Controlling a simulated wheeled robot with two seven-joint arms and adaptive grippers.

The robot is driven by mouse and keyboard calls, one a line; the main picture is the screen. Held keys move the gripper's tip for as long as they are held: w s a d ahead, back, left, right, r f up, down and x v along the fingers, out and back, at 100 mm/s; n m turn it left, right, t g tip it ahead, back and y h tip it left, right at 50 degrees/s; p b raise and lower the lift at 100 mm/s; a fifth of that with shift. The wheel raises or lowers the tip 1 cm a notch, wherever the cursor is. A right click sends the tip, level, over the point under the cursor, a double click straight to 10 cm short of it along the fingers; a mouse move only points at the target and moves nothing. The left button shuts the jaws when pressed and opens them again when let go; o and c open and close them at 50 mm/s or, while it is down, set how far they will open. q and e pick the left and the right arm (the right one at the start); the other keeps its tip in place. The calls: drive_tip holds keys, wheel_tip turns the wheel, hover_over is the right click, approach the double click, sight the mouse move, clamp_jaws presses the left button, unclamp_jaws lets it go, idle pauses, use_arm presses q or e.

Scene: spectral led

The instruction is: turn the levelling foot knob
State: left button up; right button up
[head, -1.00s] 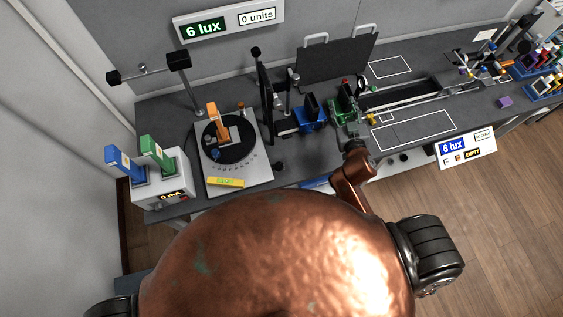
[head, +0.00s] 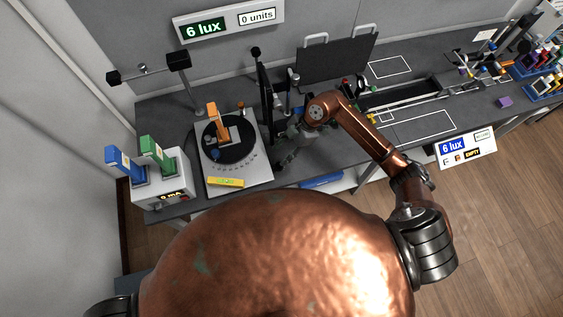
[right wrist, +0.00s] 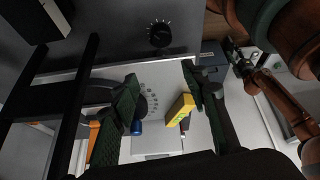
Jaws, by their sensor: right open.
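The levelling foot knob is most likely the round black knob (right wrist: 160,34) with white marks around it, on the dark bench top beside the pale plate (right wrist: 158,142) in the right wrist view. In the right wrist view my right gripper (right wrist: 160,78) is open and empty. Its fingers are spread over the plate's edge, with the knob beyond the fingertips in the picture.
The plate bears a black disc (head: 237,149), an orange upright part (head: 217,121) and a yellow block (head: 226,182). A box with blue and green cards (head: 162,182) stands left. A tall black screen (head: 265,92) stands behind the gripper.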

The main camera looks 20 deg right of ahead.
sight(279, 166)
drive_tip(key=shift+m+h, duration=0.3)
drive_tip(key=shift+h, duration=0.3)
drive_tip(key=f, duration=0.8)
drive_tip(key=shift+s+a+f, duration=0.1)
drive_tip(key=shift+s+a, duration=0.2)
drive_tip(key=shift+c, duration=0.4)
clamp_jaws()
